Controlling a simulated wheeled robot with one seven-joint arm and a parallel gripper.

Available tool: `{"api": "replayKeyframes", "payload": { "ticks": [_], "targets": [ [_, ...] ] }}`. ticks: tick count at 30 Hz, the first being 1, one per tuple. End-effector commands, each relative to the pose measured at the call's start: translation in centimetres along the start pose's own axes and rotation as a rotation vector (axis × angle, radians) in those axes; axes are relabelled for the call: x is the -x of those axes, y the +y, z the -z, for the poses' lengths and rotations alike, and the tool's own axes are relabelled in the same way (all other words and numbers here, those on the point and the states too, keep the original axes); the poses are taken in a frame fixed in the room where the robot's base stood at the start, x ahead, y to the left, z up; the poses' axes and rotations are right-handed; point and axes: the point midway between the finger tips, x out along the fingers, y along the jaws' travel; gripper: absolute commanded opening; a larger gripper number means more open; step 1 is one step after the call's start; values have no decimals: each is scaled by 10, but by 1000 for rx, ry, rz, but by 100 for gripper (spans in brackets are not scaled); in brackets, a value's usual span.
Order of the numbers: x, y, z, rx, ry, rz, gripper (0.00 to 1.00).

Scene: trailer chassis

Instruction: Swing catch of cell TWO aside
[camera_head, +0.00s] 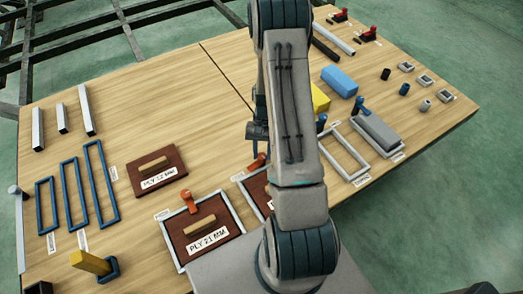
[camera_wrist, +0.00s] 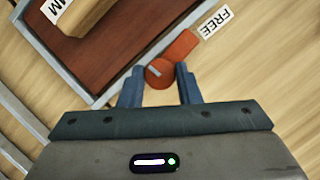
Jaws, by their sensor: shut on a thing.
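In the wrist view, an orange catch (camera_wrist: 181,46) with a round knob (camera_wrist: 159,73) sits at the grey frame (camera_wrist: 122,82) around a brown panel (camera_wrist: 90,50). Its flat arm points outside the frame, toward a label reading FREE (camera_wrist: 215,22). My gripper (camera_wrist: 160,78) is shut on the catch, with one blue finger on each side of the knob. In the head view, an orange catch (camera_head: 257,161) shows beside my arm at a framed brown panel (camera_head: 256,188), mostly hidden by the arm. No cell number is readable.
A framed panel marked PLY 21 MM (camera_head: 208,233) with another orange catch (camera_head: 188,200) lies to the left. A loose PLY 12 MM panel (camera_head: 156,172) lies behind it. A blue block (camera_head: 339,81) and a grey block (camera_head: 377,133) are right of my arm.

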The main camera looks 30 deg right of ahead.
Motion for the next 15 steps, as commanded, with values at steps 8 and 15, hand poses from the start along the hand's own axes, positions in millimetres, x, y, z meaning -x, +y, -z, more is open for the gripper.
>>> {"api": "replayKeyframes", "payload": {
  "ticks": [8,15],
  "targets": [
    [1,1,0,-111,1,46,8],
    [0,1,0,-144,2,60,8]
  ]
}}
